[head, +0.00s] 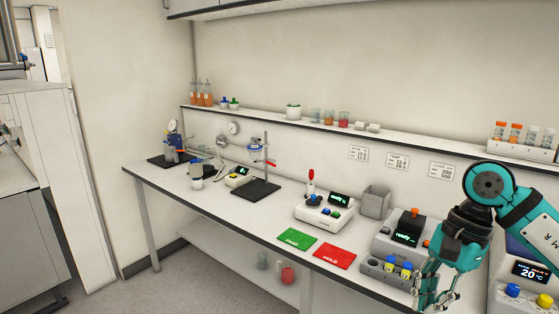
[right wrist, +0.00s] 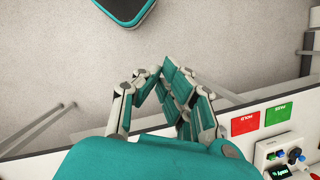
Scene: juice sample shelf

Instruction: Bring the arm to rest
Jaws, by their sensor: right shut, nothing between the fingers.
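In the right wrist view the gripper's teal fingers (right wrist: 163,78) are drawn together with nothing held. Bare floor shows beyond them, and the bench edge crosses below. My left gripper is in neither view.
Near the gripper stand a grey device (head: 401,236) reading "ready" and a block with yellow-capped vials (head: 388,268). A green mat (head: 297,239) and a red mat (head: 334,257) lie left. A wall shelf (head: 270,120) holds bottles and beakers. Floor in front is clear.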

